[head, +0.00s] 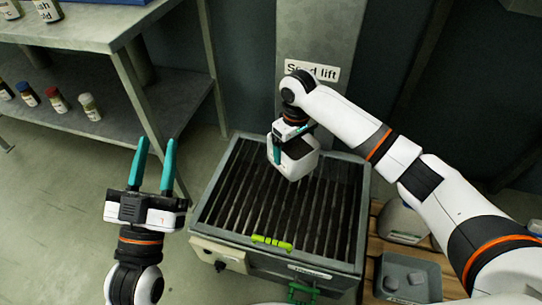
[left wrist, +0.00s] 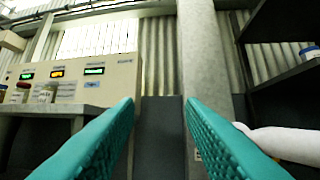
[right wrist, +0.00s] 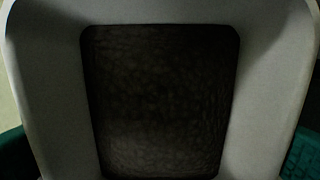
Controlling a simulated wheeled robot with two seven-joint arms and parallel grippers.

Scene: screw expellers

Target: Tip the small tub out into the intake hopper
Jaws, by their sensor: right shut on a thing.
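The small tub (head: 300,160) is white and squarish with a dark inside, and is in the head view above the far part of the intake hopper. My right gripper (head: 279,150) is shut on it by its wall. In the right wrist view the tub (right wrist: 270,90) fills the picture, with dark, mottled stuff inside. The tub looks roughly upright, though I cannot tell its exact tilt. The intake hopper (head: 228,222) is a grey metal box with a grate of dark bars across its mouth. My left gripper (head: 152,163) is open and empty, left of the hopper.
A grey shelf unit (head: 75,30) with several small jars stands at upper left. A grey tray (head: 408,280) and a pale sack-like thing (head: 402,222) are at the lower right. The floor at left is clear.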

